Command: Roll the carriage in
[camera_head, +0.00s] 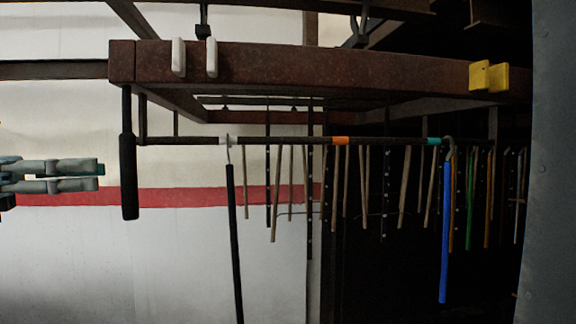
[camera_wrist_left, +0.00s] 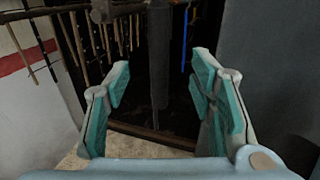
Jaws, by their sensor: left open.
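The carriage looks to be the rusty brown overhead frame (camera_head: 290,66) with a thin bar (camera_head: 285,141) hung below its front beam. The bar carries a white mark, an orange band (camera_head: 340,141) and a teal band (camera_head: 433,141). A black upright handle (camera_head: 129,155) hangs from the frame's left end. My left gripper (camera_head: 100,176) is open and empty, left of the handle and a short gap from it. In the left wrist view, a dark upright bar, probably this handle (camera_wrist_left: 160,55), shows beyond and between the open fingers. My right gripper is out of view.
A black rod (camera_head: 235,245) and a blue rod (camera_head: 445,235) hang from the bar. Several thin rods hang behind. Two white pads (camera_head: 179,57) and a yellow block (camera_head: 489,76) sit on the beam. A grey panel (camera_head: 552,160) stands at right.

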